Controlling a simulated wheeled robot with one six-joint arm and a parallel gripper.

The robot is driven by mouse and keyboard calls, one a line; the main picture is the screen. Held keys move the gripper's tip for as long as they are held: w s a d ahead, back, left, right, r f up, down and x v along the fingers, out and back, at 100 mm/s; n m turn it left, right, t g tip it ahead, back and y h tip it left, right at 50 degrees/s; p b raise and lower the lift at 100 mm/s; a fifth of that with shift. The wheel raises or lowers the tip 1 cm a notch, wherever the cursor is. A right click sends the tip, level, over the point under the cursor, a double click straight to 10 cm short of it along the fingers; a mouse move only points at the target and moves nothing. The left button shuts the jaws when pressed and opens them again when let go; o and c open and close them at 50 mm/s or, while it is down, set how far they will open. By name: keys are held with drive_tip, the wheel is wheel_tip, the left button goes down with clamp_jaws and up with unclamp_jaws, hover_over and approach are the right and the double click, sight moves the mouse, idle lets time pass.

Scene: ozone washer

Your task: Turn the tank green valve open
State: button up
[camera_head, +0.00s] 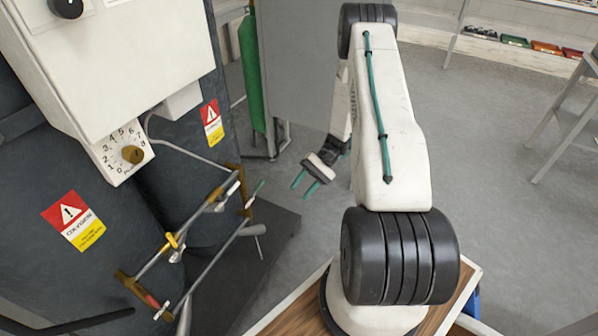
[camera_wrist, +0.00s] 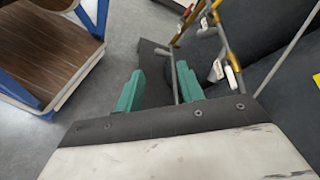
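The tank's pipe frame (camera_head: 205,262) stands in front of two dark cylinders in the head view. A small green lever (camera_head: 259,187), which looks like the green valve's handle, sticks up at the frame's far right end. My gripper (camera_head: 301,191) is to the right of this lever, apart from it, with its two green fingers spread and empty. In the wrist view my gripper (camera_wrist: 159,68) is also open. The pipes (camera_wrist: 228,45) lie beyond and to the right of the fingers there. I cannot make out the green lever in the wrist view.
The tanks (camera_head: 185,185) carry warning labels, and a white box with a dial (camera_head: 132,154) hangs above the frame. A dark base plate (camera_head: 262,262) lies beneath. A wooden-topped cart (camera_wrist: 45,45) shows in the wrist view. Open grey floor lies to the right.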

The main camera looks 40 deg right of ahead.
wheel_tip(320, 180, up, 9)
drive_tip(key=a+n+g+h, duration=0.1)
drive_tip(key=a+g+h, duration=0.1)
drive_tip(key=shift+s, duration=0.3)
